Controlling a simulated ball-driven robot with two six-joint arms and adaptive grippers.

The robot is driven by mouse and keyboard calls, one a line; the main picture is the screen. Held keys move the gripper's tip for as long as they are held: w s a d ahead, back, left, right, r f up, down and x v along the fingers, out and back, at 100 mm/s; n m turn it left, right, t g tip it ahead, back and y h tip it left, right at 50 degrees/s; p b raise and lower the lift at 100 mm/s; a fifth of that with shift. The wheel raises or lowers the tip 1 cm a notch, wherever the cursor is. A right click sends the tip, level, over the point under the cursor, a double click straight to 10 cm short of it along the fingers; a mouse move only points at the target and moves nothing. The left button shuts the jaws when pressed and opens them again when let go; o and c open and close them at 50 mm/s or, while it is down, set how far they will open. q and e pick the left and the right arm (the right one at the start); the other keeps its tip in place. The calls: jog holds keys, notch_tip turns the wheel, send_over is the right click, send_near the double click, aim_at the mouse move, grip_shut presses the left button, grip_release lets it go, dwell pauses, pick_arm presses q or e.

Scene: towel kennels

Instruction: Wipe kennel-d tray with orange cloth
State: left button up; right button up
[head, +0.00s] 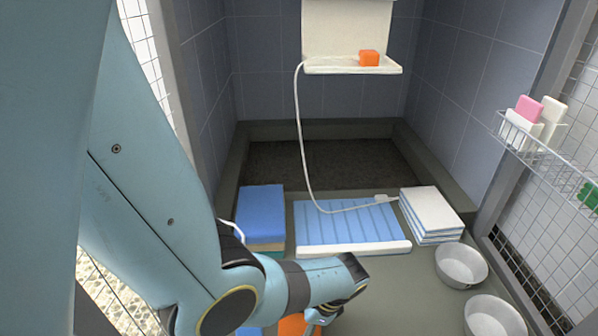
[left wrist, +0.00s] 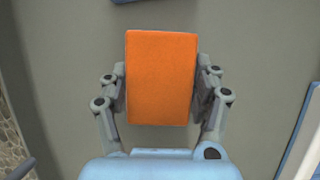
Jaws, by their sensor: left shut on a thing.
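The orange cloth (left wrist: 161,78) is a folded, block-like piece. In the left wrist view my left gripper (left wrist: 162,88) is shut on it, one finger against each side, above a plain grey surface. In the head view the cloth (head: 291,325) shows only partly at the bottom edge, under my left arm. No label marks a kennel-d tray. A blue ribbed panel with a white front edge (head: 352,249) lies on the floor in front of a dark recessed basin. My right gripper is not in view.
A blue folded stack (head: 261,205) is left of the panel, a white stack (head: 432,213) right. Two metal bowls (head: 461,265) stand at lower right. A white hose (head: 301,130) hangs from a shelf (head: 340,70) holding an orange block (head: 369,58). A wire basket (head: 545,155) is on the right wall.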

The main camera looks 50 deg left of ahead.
pick_arm(q)
jog(key=shift+s+d+f, duration=0.1)
jog(key=shift+s+d, duration=0.65)
jog(key=shift+d, duration=0.2)
jog(key=shift+p, duration=0.4)
jog(key=shift+w+a, duration=1.25)
jog(key=shift+a, duration=0.3)
jog(key=shift+w+a+b, duration=0.7)
jog(key=shift+w+a, duration=0.1)
jog(key=shift+a, duration=0.2)
jog(key=shift+w+a, duration=0.35)
jog(key=shift+a, duration=0.1)
